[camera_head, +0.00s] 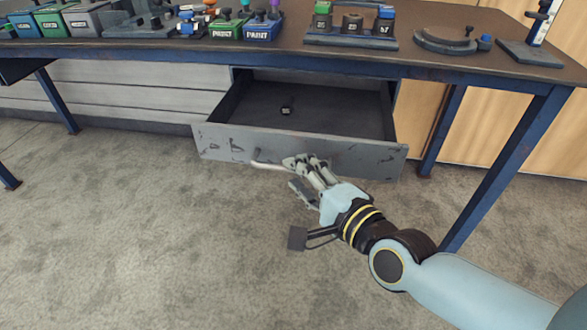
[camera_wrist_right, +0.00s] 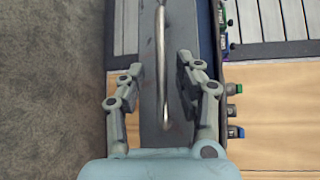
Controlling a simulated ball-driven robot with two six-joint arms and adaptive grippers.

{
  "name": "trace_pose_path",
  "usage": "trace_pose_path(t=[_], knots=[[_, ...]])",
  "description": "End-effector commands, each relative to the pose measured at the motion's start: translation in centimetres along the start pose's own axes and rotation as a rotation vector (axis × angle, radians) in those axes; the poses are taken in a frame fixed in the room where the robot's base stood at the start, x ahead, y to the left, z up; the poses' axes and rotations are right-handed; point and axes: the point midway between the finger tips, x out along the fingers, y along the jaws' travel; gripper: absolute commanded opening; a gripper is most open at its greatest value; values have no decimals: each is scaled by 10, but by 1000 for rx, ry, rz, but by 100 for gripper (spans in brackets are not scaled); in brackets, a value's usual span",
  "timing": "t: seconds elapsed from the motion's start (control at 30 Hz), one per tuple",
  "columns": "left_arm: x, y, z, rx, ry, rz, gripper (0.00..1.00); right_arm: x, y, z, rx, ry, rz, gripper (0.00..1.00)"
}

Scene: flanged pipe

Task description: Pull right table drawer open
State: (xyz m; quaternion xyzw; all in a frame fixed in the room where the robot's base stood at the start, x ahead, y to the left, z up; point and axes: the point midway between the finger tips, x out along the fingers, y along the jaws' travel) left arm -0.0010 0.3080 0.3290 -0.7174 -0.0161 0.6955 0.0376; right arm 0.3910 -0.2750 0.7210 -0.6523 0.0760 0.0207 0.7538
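The right table drawer (camera_head: 335,152) is pulled well out from under the table, and its dark inside shows in the head view. A curved metal handle (camera_head: 266,165) is on its grey front; the handle also shows in the right wrist view (camera_wrist_right: 161,60). My right gripper (camera_head: 293,173) is at the drawer front, by the right end of the handle. In the wrist view its fingers (camera_wrist_right: 161,68) are apart on either side of the handle, with gaps between. My left gripper is in neither view.
A small dark object (camera_head: 287,110) lies in the drawer. A blue table leg (camera_head: 510,165) stands right of the drawer. The carpet floor (camera_head: 130,230) in front is clear.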

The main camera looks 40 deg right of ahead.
Motion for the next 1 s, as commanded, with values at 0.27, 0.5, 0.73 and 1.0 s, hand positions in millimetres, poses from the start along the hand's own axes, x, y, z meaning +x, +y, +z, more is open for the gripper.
trace_pose_path(t=[0.27,0.5,0.73,1.0], knots=[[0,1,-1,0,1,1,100,-64,2,0,-1,1,6,34],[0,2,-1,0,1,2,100,-91,1,0,0,1,2,34],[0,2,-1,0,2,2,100,-94,1,0,-1,0,2,34],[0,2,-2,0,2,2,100,-94,1,0,-1,0,2,34]])
